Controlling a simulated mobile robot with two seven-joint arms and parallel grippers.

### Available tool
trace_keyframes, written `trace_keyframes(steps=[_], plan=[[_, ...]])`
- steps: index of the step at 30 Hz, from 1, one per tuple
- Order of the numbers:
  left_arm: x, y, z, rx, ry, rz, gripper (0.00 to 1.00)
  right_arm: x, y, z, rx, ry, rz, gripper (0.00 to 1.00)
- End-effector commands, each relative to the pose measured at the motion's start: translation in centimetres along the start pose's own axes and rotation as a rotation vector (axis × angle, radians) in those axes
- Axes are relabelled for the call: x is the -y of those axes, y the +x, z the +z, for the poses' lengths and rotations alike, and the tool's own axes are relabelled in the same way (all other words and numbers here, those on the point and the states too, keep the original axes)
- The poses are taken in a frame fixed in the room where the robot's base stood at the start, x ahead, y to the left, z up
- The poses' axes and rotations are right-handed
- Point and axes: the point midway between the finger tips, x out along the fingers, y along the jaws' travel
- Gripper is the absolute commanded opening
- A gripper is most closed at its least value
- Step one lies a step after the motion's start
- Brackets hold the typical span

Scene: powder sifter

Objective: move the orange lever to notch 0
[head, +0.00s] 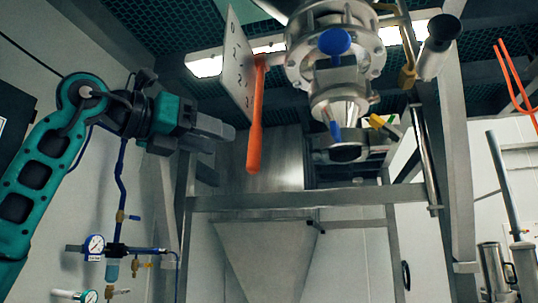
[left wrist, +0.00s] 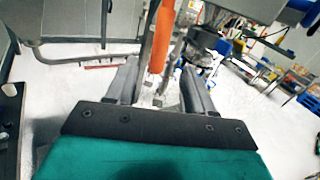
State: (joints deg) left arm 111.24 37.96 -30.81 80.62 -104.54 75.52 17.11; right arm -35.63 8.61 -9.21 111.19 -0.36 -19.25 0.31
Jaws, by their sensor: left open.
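The orange lever (head: 255,130) hangs almost straight down beside a metal number plate (head: 236,65), which has digits from 0 at the top to 3 near the bottom. The lever's upper end is next to the round valve body (head: 335,50). My left gripper (head: 222,132) is left of the lever's lower part, pointing right, apart from it in the head view. In the left wrist view the open fingers (left wrist: 160,88) have the orange lever (left wrist: 162,35) showing beyond and between them, not gripped. My right gripper is not in view.
A steel frame beam (head: 310,201) and a hopper (head: 265,250) stand below the lever. A blue knob (head: 334,41) and a yellow handle (head: 384,126) are to the right. Gauges and blue piping (head: 95,245) are at the lower left.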

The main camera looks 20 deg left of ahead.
Motion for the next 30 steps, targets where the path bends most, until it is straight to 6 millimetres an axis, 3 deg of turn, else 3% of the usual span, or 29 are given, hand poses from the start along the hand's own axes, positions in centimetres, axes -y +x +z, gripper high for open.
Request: trace_keyframes(steps=[9,15,21,30], plan=[[0.1,6.6,0.1,-0.005,-0.002,-0.004,0.53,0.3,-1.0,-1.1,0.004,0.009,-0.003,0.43],[0.1,9.9,0.1,-0.004,-0.002,-0.002,0.53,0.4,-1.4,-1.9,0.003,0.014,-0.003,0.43],[0.1,11.5,0.0,-0.002,0.001,-0.002,0.53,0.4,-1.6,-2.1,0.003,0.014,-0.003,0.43],[0.0,11.7,-0.1,-0.002,0.001,-0.001,0.53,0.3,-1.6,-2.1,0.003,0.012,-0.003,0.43]])
